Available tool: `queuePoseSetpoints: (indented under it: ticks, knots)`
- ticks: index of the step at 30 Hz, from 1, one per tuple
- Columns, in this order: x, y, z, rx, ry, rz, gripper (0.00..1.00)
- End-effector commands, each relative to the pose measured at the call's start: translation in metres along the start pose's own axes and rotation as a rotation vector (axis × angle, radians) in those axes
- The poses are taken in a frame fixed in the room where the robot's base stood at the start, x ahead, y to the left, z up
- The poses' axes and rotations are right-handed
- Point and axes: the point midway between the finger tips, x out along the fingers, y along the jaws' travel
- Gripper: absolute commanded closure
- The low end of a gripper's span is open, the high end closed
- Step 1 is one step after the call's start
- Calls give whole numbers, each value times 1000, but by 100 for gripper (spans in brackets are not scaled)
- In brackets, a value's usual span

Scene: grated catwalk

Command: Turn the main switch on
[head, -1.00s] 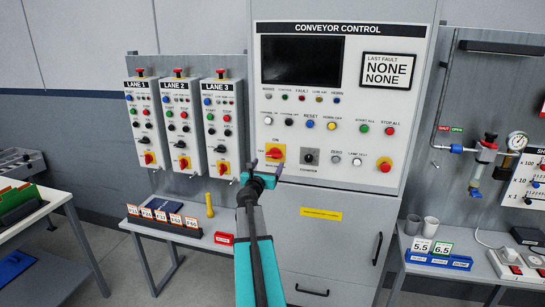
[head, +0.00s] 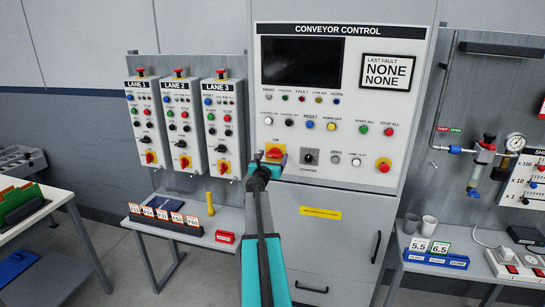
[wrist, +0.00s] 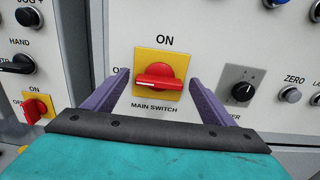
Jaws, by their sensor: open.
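The main switch (wrist: 157,77) is a red rotary handle on a yellow plate, with "ON" above it and "MAIN SWITCH" below. In the wrist view its handle lies roughly horizontal. In the head view the main switch (head: 274,151) is at the lower left of the conveyor control panel, its lower part hidden by my gripper. My gripper (head: 268,159) is in front of it. In the wrist view my gripper (wrist: 159,92) is open, with one purple finger on each side of the yellow plate and nothing between them but the view of the switch. I cannot tell whether the fingers touch the panel.
A black knob (wrist: 239,83) on a silver plate is just right of the switch. The lane 3 box (head: 221,130) with its own red and yellow switch stands to the left. The conveyor control panel (head: 385,165) has many buttons. A low table (head: 190,240) is below left.

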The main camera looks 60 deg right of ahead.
Motion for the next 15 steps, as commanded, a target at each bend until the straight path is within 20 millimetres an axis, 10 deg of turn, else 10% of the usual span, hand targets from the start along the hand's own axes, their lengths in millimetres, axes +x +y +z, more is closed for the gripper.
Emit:
queuePoseSetpoints:
  ticks: [15]
  knots:
    - [6, 0, 0, 0, 0, 0, 29]
